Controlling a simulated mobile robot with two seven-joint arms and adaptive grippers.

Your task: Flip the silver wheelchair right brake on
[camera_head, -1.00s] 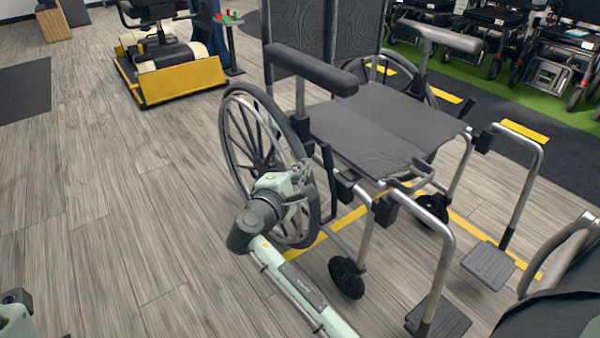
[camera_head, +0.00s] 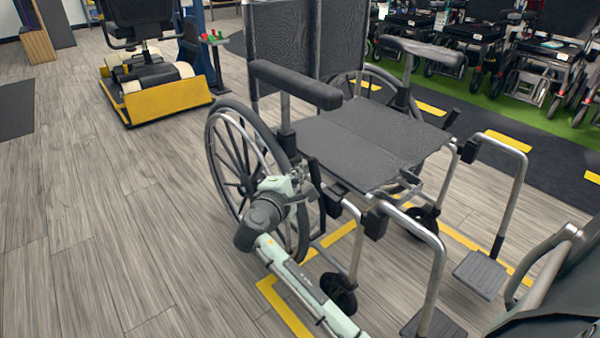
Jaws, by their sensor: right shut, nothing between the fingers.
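The silver wheelchair (camera_head: 438,255) stands in the middle, with a dark seat (camera_head: 372,140) and a large wheel (camera_head: 235,178) on its left side in the picture. A thin dark lever (camera_head: 316,176), which looks like the brake on that side, stands upright just in front of this wheel. My right gripper (camera_head: 307,190) is shut and empty beside the wheel's front edge, close to the lever. I cannot tell whether they touch. The gripper and my right arm hide part of the wheel's lower front. My left gripper is not in view.
A dark armrest (camera_head: 296,84) lies above and behind my right gripper. A front caster (camera_head: 339,292) and a footplate (camera_head: 480,274) are low in front. A yellow-fronted scooter (camera_head: 168,99) stands at the back left. Several wheelchairs line the back right. The left floor is clear.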

